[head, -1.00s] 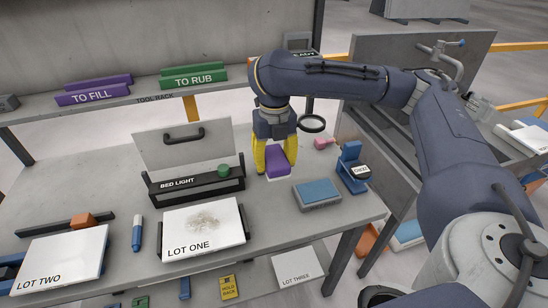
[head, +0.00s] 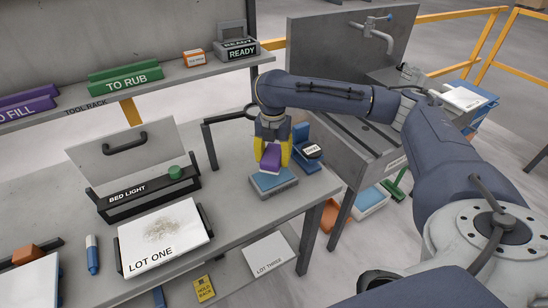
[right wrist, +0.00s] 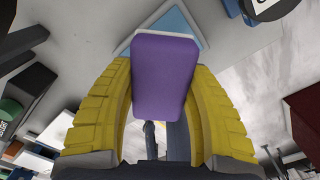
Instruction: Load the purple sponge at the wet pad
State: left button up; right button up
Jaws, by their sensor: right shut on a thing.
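The purple sponge (head: 271,158) is held between the yellow fingers of my right gripper (head: 271,160). In the right wrist view the sponge (right wrist: 165,75) fills the space between the two fingers (right wrist: 162,105). The wet pad, a blue pad in a grey tray (head: 274,183), lies on the slab directly below the sponge in the head view. In the right wrist view part of the blue pad (right wrist: 178,22) shows behind the sponge's far end. I cannot tell whether sponge and pad touch. My left gripper is not in view.
A magnifier arm (head: 212,140) stands behind left. The bed light (head: 150,195) and the Lot One board (head: 165,238) lie left. The slab's front edge is close to the pad.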

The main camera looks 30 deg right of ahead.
jog(key=shift+f, duration=2.7)
jog(key=shift+f, duration=0.55)
dwell(0.4)
jog(key=shift+r, duration=3.55)
